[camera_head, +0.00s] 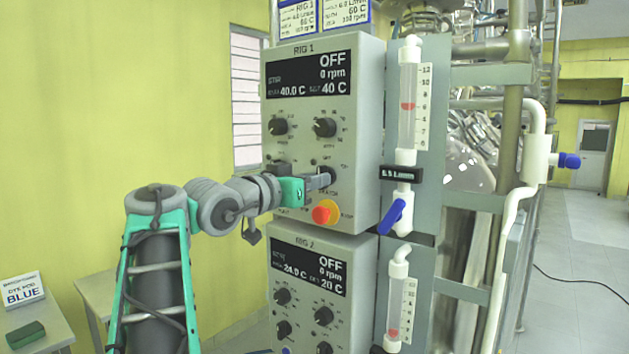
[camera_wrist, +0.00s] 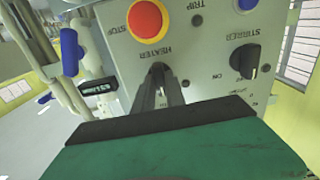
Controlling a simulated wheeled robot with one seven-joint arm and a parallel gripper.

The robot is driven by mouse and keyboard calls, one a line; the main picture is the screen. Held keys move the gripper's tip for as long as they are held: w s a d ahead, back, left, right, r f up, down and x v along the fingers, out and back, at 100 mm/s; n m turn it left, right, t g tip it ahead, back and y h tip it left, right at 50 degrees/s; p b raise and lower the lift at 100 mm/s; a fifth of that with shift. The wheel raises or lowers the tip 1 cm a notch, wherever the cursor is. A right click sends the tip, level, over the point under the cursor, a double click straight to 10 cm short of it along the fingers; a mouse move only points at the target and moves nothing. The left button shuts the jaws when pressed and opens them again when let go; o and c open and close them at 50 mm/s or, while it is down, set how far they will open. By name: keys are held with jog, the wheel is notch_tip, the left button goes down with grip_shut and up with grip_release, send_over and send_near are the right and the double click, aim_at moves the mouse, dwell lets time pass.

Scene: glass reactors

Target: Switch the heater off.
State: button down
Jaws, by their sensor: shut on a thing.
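The RIG 1 control box (camera_head: 362,130) stands in the middle of the head view. Its display (camera_head: 309,75) reads OFF, 0 rpm, 40.0 C and 40 C. My gripper (camera_head: 321,180) is at the lower right of its panel, shut on the heater knob (camera_head: 329,172). In the wrist view, which is upside down, my gripper (camera_wrist: 168,88) reaches up to the knob (camera_wrist: 159,71) beside the HEATER label. The fingers hide most of the knob, so I cannot tell its setting.
A red stop button on yellow (camera_head: 325,212) sits just below my gripper. The stirrer knob (camera_wrist: 245,60) is to the side. The RIG 2 box (camera_head: 309,270) is below. A flow tube with a blue valve handle (camera_head: 391,217) stands at the right.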

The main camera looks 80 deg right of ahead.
jog(key=c, duration=1.4)
grip_release()
jog(key=b+v, duration=0.1)
jog(key=v, duration=0.7)
jog(key=shift+d, duration=0.1)
jog(key=shift+w, duration=0.1)
